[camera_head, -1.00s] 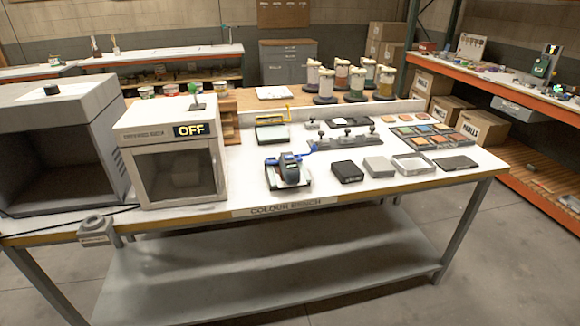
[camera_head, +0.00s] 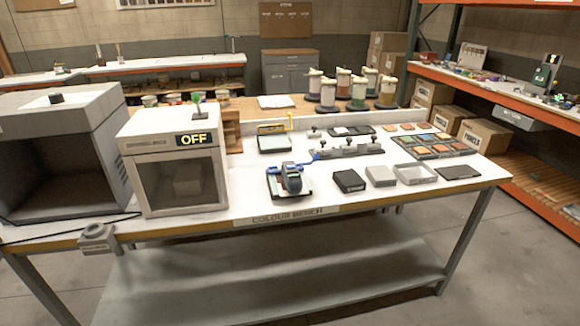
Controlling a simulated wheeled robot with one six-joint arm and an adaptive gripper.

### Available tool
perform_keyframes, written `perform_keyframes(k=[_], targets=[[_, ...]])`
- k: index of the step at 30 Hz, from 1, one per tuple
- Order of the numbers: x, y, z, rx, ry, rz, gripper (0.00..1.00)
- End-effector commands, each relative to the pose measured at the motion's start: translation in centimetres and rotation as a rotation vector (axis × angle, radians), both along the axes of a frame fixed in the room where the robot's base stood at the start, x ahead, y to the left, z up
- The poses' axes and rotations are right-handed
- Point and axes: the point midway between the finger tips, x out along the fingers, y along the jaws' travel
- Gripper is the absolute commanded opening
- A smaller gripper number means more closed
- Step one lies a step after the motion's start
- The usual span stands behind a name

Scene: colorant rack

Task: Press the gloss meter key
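No part in view carries a readable gloss meter label, and no key can be made out at this size. A blue and dark grey device (camera_head: 290,180) sits on a pale plate near the front middle of the white bench (camera_head: 240,200). A small black box (camera_head: 349,181) lies to its right, with a grey block (camera_head: 380,176) beside it. I cannot tell which of these is the gloss meter. My gripper is not in view.
A light booth (camera_head: 175,160) showing "OFF" and a larger grey cabinet (camera_head: 60,150) fill the bench's left. Shelving (camera_head: 540,118) stands at far right. Floor in front is partly clear.

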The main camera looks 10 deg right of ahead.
Motion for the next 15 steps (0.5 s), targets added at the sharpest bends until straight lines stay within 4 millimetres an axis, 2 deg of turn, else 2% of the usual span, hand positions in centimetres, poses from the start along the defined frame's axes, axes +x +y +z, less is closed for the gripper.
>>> perform_keyframes(k=[1,3,6,15], targets=[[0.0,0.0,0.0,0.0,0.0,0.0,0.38],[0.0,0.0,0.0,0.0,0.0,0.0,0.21],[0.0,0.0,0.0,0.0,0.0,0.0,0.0],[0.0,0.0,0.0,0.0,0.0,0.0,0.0]])
